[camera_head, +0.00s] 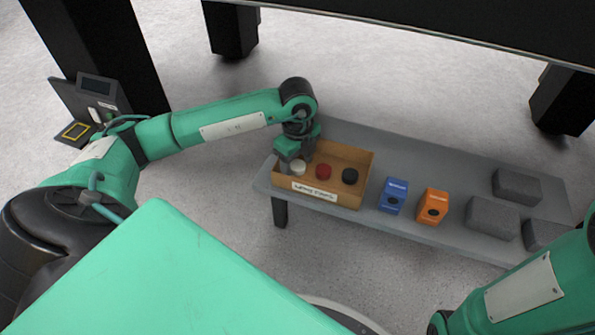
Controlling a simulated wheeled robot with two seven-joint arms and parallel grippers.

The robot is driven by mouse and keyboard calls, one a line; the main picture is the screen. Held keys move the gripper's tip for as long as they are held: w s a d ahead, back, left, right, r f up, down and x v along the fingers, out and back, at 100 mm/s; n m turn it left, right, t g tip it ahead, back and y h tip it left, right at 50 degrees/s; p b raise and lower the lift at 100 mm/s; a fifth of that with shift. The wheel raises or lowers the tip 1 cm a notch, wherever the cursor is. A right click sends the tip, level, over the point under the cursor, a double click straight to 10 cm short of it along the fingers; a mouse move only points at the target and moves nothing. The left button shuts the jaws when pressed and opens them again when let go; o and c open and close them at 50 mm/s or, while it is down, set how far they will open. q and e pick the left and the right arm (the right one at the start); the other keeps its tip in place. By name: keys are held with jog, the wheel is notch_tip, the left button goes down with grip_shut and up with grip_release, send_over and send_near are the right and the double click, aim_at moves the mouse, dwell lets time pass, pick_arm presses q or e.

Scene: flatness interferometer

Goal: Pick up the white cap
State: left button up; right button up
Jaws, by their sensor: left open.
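The white cap (298,167) is in the left part of a shallow brown box (352,157) with a white label on its front. My left gripper (292,164) reaches down at the box's left end, right at the white cap. It is open, with its fingers beside the cap and partly hiding it; I cannot tell whether they touch it. A red cap (323,171) and a black cap (350,176) are in the same box, to the right of the white one. Of my right arm only a link shows at the lower right; its gripper is out of view.
The box stands on a low grey bench (440,165). To its right are a blue box (393,196), an orange box (432,206) and several dark grey blocks (493,217). A panel device (92,100) stands at the far left. A dark tabletop edge (420,35) crosses the back.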

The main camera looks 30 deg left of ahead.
pick_arm(q)
jog(key=c, duration=1.1)
jog(key=shift+r, duration=0.1)
